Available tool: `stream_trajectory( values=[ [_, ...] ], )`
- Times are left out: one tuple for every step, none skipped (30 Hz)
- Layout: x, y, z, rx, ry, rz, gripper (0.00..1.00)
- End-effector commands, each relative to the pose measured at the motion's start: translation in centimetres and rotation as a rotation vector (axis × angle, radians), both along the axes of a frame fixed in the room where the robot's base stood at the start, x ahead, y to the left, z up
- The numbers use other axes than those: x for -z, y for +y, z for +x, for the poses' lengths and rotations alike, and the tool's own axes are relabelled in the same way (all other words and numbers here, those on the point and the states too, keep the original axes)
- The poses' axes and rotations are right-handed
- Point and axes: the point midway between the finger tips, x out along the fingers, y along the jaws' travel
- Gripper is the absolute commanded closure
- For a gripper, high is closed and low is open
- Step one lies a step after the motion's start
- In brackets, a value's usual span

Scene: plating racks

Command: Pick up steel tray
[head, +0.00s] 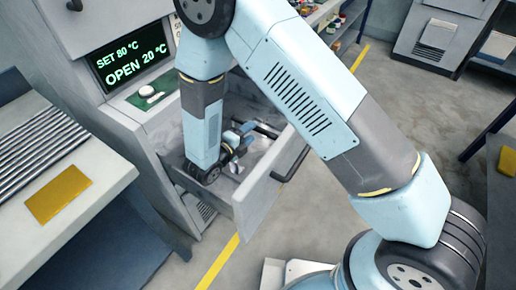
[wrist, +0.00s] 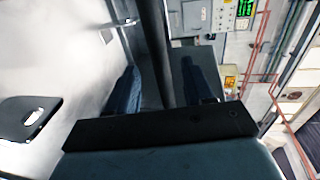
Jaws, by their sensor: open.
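My gripper (head: 243,137) is low inside the open drawer (head: 262,190) of the grey machine, with its fingers pointing toward the back right. In the wrist view my gripper (wrist: 159,75) shows its two blue fingers spread apart, with a dark upright bar (wrist: 152,35) between them in the picture. Whether the bar touches either finger, I cannot tell. Bright metal shows beside the gripper in the drawer, and a pale shiny surface (wrist: 65,50) fills the left of the wrist view. I cannot tell for sure which of these is the steel tray; my arm hides part of the drawer.
The machine's display (head: 133,60) reads "SET 80 °C" and "OPEN 20 °C". A dark handle (head: 291,164) is on the drawer front. A bench with a ribbed rack (head: 38,148) and yellow plate (head: 58,194) stands left. Floor behind the drawer is clear.

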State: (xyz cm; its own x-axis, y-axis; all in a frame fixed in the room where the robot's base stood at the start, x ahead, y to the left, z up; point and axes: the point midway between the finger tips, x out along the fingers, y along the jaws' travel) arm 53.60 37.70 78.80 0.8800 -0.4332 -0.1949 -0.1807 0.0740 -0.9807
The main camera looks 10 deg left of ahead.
Motion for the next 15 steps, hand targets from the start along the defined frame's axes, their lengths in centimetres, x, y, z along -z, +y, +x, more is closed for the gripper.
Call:
stream_trajectory(
  values=[
    [0.2,-0.3,0.7,0.003,0.000,-0.001,0.48],
    [0.3,-0.4,1.1,0.003,0.000,-0.001,0.48],
    [0.4,-0.5,1.6,0.004,0.000,-0.001,0.48],
    [0.5,-0.7,2.0,0.004,0.000,-0.001,0.48],
    [0.6,-0.8,2.4,0.003,-0.001,-0.001,0.48],
    [0.7,-1.1,2.9,0.003,-0.001,0.000,0.48],
    [0.7,-1.2,3.1,0.003,0.000,0.000,0.48],
    [0.8,-1.3,3.4,0.002,0.000,0.001,0.48],
    [0.8,-1.4,3.6,0.001,0.000,0.001,0.48],
    [0.9,-1.4,3.7,0.000,0.000,0.001,0.48],
    [0.9,-1.4,3.8,0.000,0.000,0.001,0.48],
    [0.9,-1.4,3.8,0.000,0.000,0.001,0.48],
    [0.9,-1.4,3.8,0.000,0.000,0.001,0.48],
    [0.9,-1.4,3.7,-0.001,-0.001,0.001,0.48],
    [0.9,-1.4,3.7,-0.001,-0.001,0.001,0.48]
  ],
)
